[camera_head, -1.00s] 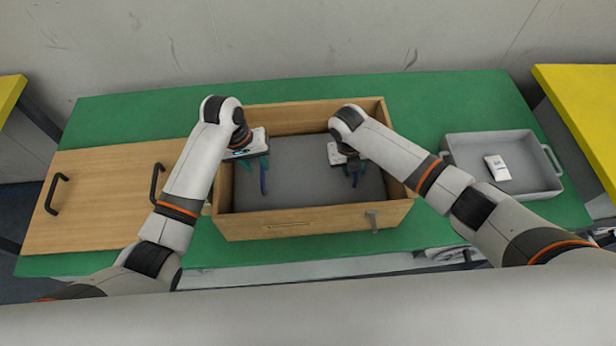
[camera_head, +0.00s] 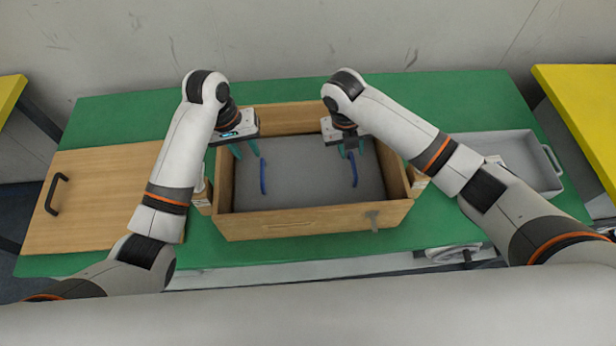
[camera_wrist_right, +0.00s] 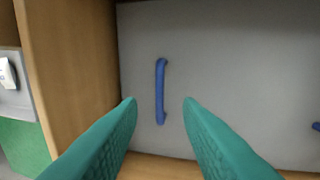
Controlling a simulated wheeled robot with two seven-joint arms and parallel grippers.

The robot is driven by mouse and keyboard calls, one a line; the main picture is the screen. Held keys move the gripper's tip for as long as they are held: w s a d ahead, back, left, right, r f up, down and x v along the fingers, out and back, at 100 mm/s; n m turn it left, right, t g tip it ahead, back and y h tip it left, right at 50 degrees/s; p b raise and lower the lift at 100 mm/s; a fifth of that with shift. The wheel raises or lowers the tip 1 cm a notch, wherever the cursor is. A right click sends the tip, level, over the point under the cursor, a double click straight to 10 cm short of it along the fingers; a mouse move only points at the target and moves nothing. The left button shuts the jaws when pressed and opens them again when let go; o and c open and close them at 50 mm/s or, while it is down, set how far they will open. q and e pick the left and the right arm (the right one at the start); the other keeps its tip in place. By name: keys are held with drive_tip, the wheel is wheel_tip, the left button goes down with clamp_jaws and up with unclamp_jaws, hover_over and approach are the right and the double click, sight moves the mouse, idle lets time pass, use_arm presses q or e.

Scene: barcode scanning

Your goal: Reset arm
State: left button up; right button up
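My left gripper (camera_head: 246,150) is open and empty above the left part of the wooden box. My right gripper (camera_head: 351,149) is open and empty above the box's right part. A grey panel (camera_head: 307,178) with two blue handles lies inside the wooden box (camera_head: 300,222). The left blue handle (camera_head: 263,178) and the right blue handle (camera_head: 354,169) are clear of the fingers. In the right wrist view, the open teal fingertips (camera_wrist_right: 161,104) are on either side of a blue handle (camera_wrist_right: 160,85), apart from it.
A grey tray (camera_head: 520,187) stands right of the box, partly behind my right arm, with a white item (camera_head: 494,160) in it. A wooden lid (camera_head: 100,195) with a black handle (camera_head: 52,193) lies at left. The green table's (camera_head: 440,100) back is clear.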

drive_tip(key=shift+a+r, duration=0.2)
drive_tip(key=shift+r, duration=1)
